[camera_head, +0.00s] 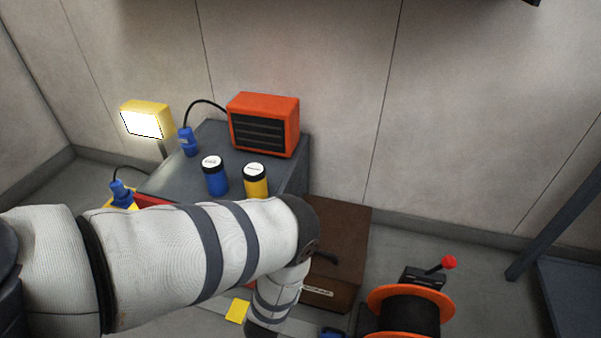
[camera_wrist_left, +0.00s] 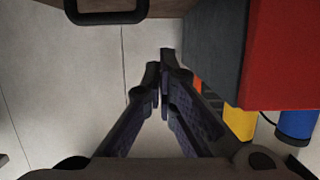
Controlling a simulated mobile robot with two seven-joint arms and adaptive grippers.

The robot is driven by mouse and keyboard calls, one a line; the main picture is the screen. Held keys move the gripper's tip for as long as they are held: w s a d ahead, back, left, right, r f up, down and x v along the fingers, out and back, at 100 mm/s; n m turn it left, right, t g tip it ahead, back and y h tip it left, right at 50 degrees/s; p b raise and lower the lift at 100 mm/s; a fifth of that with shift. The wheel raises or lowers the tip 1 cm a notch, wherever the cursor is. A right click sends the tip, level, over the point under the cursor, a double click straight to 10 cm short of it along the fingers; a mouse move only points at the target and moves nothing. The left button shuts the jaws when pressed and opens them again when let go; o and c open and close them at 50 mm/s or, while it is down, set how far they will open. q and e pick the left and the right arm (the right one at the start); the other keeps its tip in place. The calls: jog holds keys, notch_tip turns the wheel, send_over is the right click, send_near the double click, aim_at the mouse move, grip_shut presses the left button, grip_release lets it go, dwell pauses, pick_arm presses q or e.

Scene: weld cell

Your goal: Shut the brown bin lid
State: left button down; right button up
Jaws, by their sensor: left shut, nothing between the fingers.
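The brown bin (camera_head: 343,222) stands on the floor beside the grey cabinet, below the back wall, partly hidden by my left arm. It shows a flat brown panel, a dark handle and a pale label strip (camera_head: 318,291) lower down. How far its lid is open is hard to tell. In the left wrist view a brown surface with a black loop handle (camera_wrist_left: 106,17) crosses the top edge. My left gripper (camera_wrist_left: 159,62) is shut and empty, with its fingertips below that surface in the picture. The gripper itself is out of the head view. My right gripper is not in view.
The grey cabinet (camera_head: 295,180) carries an orange heater (camera_head: 264,123), a blue canister (camera_head: 215,177) and a yellow canister (camera_head: 256,181). A lit yellow lamp (camera_head: 143,121) stands behind it. An orange cable reel (camera_head: 400,295) stands right of the bin.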

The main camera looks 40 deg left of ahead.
pick_arm(q)
notch_tip(320, 180, down, 8)
jog(key=s+b, duration=0.1)
jog(key=b, duration=0.3)
jog(key=shift+s+d+f+b, duration=0.2)
jog(key=shift+s+d+b, duration=0.05)
jog(key=shift+d+b, duration=0.1)
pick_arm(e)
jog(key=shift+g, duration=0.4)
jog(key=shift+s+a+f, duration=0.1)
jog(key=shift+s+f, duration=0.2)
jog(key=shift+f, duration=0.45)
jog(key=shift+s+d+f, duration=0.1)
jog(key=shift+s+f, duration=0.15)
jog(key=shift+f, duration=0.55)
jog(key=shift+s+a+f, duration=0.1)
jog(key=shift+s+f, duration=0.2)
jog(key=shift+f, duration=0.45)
pick_arm(q)
jog(key=shift+r, duration=0.1)
